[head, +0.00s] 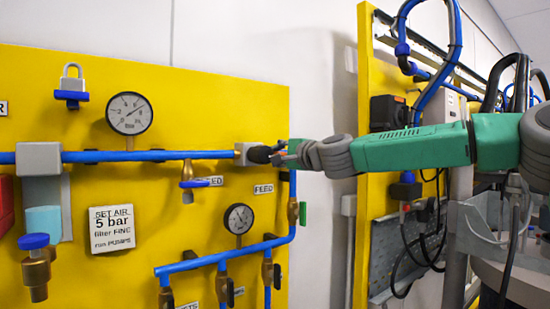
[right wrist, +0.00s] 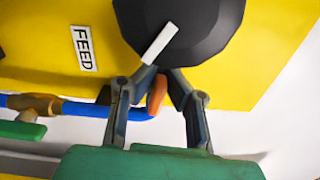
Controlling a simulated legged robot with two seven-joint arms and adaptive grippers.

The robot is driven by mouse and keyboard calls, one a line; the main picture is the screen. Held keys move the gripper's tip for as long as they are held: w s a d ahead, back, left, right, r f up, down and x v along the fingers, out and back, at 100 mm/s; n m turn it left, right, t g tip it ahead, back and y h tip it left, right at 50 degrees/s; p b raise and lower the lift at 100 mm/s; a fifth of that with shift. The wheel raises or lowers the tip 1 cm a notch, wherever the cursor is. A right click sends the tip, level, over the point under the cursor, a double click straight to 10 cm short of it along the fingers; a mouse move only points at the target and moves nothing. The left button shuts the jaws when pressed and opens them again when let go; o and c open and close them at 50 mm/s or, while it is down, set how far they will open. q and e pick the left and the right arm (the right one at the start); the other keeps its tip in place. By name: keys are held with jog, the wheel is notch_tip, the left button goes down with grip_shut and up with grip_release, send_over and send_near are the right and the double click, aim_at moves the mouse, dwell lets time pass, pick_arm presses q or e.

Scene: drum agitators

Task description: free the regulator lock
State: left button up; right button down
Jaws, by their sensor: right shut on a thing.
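The regulator, a grey block (head: 243,153) with a black round knob (head: 260,154), sits at the right end of the upper blue pipe. In the right wrist view the black knob (right wrist: 200,30) fills the top and bears a white pointer mark. An orange tab (right wrist: 157,95), seemingly the regulator lock, sticks out below the knob between my fingers. My right gripper (head: 283,154) reaches in from the right at the knob. In the right wrist view its fingertips (right wrist: 161,74) are close together around the tab's upper end, just under the knob. My left gripper is not in view.
A yellow panel (head: 150,190) carries gauges, valves and blue pipes (head: 150,155). A padlock-like blue and grey part (head: 72,88) is at its upper left. A second yellow panel with hoses stands behind my right arm.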

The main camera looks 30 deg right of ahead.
jog(key=shift+a+f+n, duration=0.1)
jog(key=shift+f+n, duration=0.55)
jog(key=shift+n, duration=0.05)
jog(key=c, duration=1.8)
grip_release()
jog(key=shift+c, duration=0.2)
jog(key=shift+o, duration=1.2)
jog(key=shift+s+r, duration=0.1)
jog(key=shift+d+r, duration=0.2)
jog(key=s+d, duration=0.1)
jog(key=s, duration=1.1)
jog(key=shift+f, duration=0.1)
